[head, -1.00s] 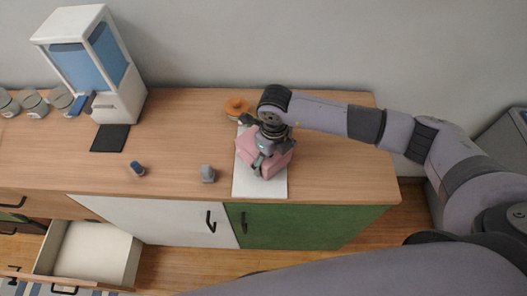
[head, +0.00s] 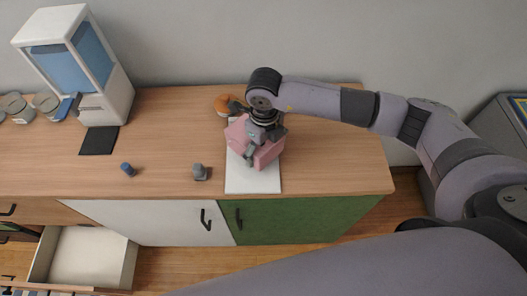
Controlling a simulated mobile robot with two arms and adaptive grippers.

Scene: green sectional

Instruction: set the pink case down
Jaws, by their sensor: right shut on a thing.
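The pink case (head: 238,139) is over the white mat (head: 252,186) on the wooden counter. My right gripper (head: 252,153) comes down on it from above and is shut on it. The gripper hides part of the case's top. The case looks turned relative to the mat. I cannot tell whether its underside touches the mat or hangs just above it. The front part of the mat is bare. My left gripper does not show.
An orange object (head: 226,103) sits just behind the case. A small grey object (head: 200,172) and a small blue one (head: 128,169) stand to the left. A white-and-blue dispenser (head: 80,65) stands at back left. An open drawer (head: 85,257) juts out below. The counter's right end is clear.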

